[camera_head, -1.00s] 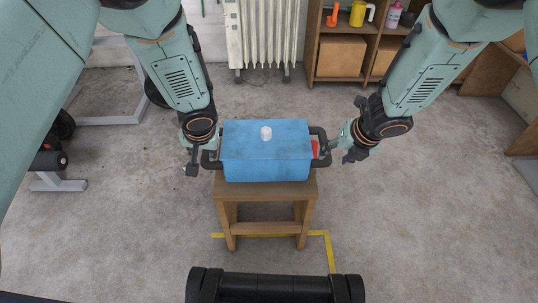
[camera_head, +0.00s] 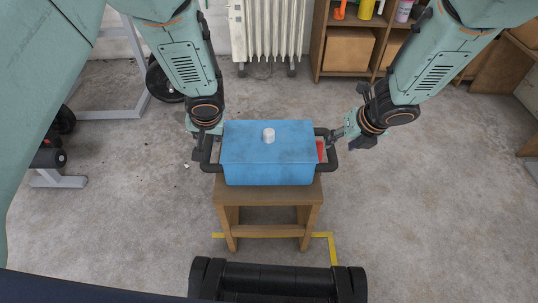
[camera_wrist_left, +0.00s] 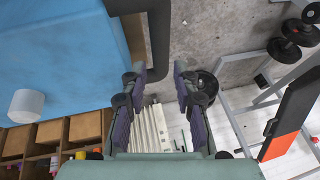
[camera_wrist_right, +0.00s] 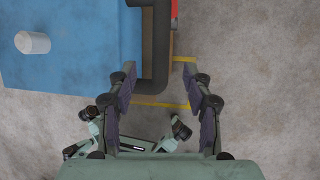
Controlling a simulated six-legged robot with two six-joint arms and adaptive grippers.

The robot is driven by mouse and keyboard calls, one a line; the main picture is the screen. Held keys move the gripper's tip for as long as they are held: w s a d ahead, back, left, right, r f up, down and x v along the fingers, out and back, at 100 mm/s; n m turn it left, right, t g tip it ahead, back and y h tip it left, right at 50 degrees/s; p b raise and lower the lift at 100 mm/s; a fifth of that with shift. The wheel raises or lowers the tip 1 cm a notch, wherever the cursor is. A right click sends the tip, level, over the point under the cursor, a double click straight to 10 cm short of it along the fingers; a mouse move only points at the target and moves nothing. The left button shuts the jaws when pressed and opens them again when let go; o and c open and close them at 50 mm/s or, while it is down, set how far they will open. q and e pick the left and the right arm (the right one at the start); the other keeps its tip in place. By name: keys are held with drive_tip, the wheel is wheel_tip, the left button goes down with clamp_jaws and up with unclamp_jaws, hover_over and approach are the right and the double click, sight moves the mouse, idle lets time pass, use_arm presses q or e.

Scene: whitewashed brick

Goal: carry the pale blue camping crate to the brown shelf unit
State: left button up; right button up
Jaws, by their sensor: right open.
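The pale blue crate (camera_head: 268,160) with a white knob on its lid stands level on a small wooden stool (camera_head: 268,194). A dark loop handle sticks out at each side, with a red part by the right one. My left gripper (camera_head: 202,150) is at the left handle; in the left wrist view its fingers (camera_wrist_left: 160,72) are open, with the handle bar (camera_wrist_left: 158,35) showing between the tips. My right gripper (camera_head: 343,141) is at the right handle; its fingers (camera_wrist_right: 160,70) are open on either side of the handle bar (camera_wrist_right: 161,35). The brown shelf unit (camera_head: 347,50) stands at the back right.
A white radiator (camera_head: 268,30) stands at the back wall. Weight plates (camera_head: 162,82) and a grey rack frame are on the left. Yellow tape (camera_head: 325,237) marks the floor near the stool. Concrete floor between stool and shelf unit is clear.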

sight(208, 142)
use_arm(q)
drive_tip(key=shift+x, duration=3.95)
use_arm(e)
drive_tip(key=shift+x, duration=3.9)
use_arm(q)
drive_tip(key=shift+r, duration=0.1)
drive_tip(key=c, duration=0.6)
use_arm(e)
drive_tip(key=c, duration=0.6)
use_arm(q)
clamp_jaws()
use_arm(e)
clamp_jaws()
use_arm(q)
drive_tip(key=shift+w+r, duration=0.1)
drive_tip(key=shift+w, duration=0.1)
use_arm(e)
drive_tip(key=shift+w+r, duration=0.15)
drive_tip(key=shift+w, duration=0.05)
